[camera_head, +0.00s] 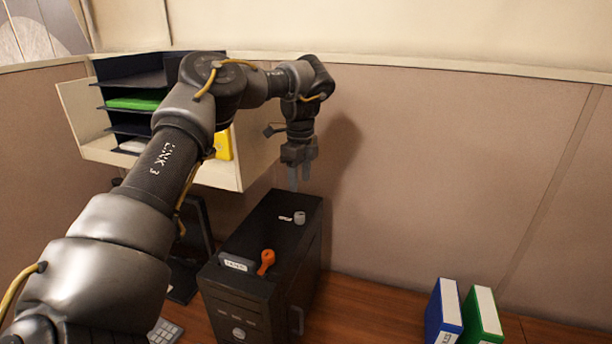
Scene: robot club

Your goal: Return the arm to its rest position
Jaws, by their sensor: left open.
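My left arm comes in from the left and reaches across the view to the partition wall. Its left gripper (300,177) points down, open and empty, above the back of a black computer tower (260,312). A small grey cylindrical thing (299,218) stands on the tower top below the fingers, apart from them. My right gripper is not in view.
An orange tool-like thing (266,262) and a labelled grey block (236,262) lie on the tower's front top. A cream shelf (215,178) with dark trays stands behind my arm. Blue (443,312) and green (481,316) binders stand on the wooden desk (375,305), which is clear between them and the tower.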

